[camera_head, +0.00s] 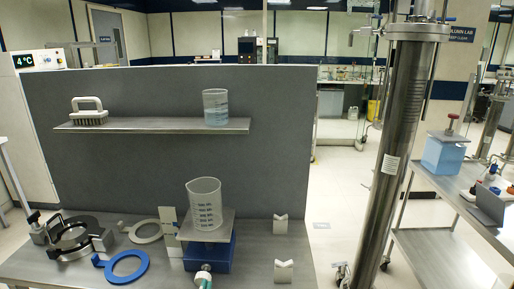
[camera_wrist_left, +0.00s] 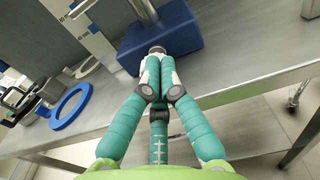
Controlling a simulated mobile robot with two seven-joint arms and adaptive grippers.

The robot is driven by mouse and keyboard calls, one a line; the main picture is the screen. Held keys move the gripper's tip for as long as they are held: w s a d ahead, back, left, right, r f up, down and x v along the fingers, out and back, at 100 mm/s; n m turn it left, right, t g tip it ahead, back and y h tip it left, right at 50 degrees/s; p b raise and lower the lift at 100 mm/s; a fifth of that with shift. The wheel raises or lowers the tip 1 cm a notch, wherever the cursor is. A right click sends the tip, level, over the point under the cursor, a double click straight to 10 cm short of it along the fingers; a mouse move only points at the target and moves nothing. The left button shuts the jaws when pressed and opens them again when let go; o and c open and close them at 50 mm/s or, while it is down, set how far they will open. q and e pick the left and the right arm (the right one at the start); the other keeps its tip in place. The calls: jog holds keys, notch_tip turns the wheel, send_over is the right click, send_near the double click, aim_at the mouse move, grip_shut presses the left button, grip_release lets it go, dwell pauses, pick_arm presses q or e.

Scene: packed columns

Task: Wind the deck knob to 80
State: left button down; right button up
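The deck knob (camera_wrist_left: 157,48) is a small grey piece on the front face of the blue jack (camera_head: 217,254), mostly hidden by my fingers. The blue jack also shows in the wrist view (camera_wrist_left: 180,33). It bears a grey metal deck (camera_head: 222,231) with a clear graduated beaker (camera_head: 204,203) upright on it. A white upright plate (camera_head: 170,220) stands left of the jack; I cannot read any value on it. My left gripper (camera_head: 204,276), with teal fingers, is at the jack's front. In the wrist view its fingertips (camera_wrist_left: 158,64) close together on the knob. My right gripper is not in view.
A blue ring (camera_head: 122,266), a white ring (camera_head: 145,231) and a black ring clamp (camera_head: 75,238) lie left on the bench. Two white V-blocks (camera_head: 283,271) are right. A shelf (camera_head: 150,125) above holds a brush (camera_head: 89,112) and beaker (camera_head: 216,107). A steel column (camera_head: 398,140) stands right.

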aim_at(204, 276)
pick_arm(q)
jog(key=s, duration=0.3)
jog(key=shift+s+a+r, duration=0.1)
jog(key=shift+s+r, duration=0.1)
jog(key=shift+r, duration=0.05)
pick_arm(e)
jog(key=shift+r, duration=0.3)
pick_arm(q)
jog(key=shift+p, duration=0.3)
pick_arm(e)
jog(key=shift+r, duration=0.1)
pick_arm(q)
jog(key=shift+w+a+m+p, duration=0.15)
jog(key=shift+w+m+p, duration=0.4)
jog(key=shift+w+m, duration=2.5)
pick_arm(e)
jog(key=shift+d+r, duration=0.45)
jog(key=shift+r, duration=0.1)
pick_arm(q)
jog(key=shift+a+f, duration=0.1)
jog(key=shift+f, duration=0.2)
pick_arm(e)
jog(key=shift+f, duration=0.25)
pick_arm(q)
jog(key=shift+s+d+f, duration=0.15)
jog(key=shift+d+f, duration=0.05)
jog(key=shift+d, duration=0.05)
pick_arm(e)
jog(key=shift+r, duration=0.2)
